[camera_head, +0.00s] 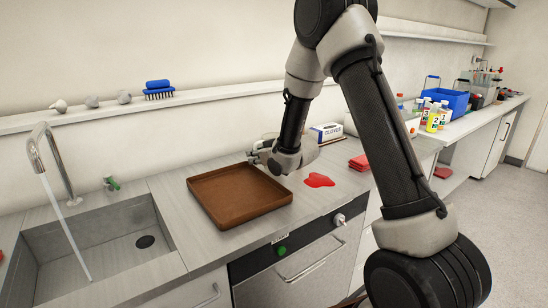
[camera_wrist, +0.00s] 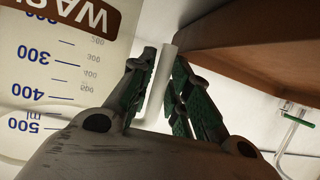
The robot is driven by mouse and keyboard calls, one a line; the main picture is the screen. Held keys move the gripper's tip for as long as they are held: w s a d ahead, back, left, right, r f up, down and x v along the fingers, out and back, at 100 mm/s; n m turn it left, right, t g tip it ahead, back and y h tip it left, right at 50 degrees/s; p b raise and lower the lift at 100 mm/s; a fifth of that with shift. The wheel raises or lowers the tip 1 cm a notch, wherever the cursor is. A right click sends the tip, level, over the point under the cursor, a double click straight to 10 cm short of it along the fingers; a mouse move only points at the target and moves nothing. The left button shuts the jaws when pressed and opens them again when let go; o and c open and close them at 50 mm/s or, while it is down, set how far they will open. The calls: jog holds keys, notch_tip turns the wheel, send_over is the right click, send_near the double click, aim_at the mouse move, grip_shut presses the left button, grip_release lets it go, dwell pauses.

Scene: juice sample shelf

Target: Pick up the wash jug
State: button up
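The wash jug (camera_wrist: 55,75) fills the left of the wrist view. It is whitish, with a brown label reading WASH and blue volume marks that appear upside down there. Its pale handle (camera_wrist: 161,85) runs between the green-padded fingers of my gripper (camera_wrist: 163,72). The fingers are drawn in close on both sides of the handle and look shut on it. In the head view my gripper (camera_head: 263,146) is behind the back right corner of the brown tray. The jug is mostly hidden there by my wrist.
A glove box (camera_head: 326,132), red cloths (camera_head: 360,162) and a red spill (camera_head: 319,180) are to the right. A sink (camera_head: 100,245) is left.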

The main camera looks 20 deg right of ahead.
grip_shut()
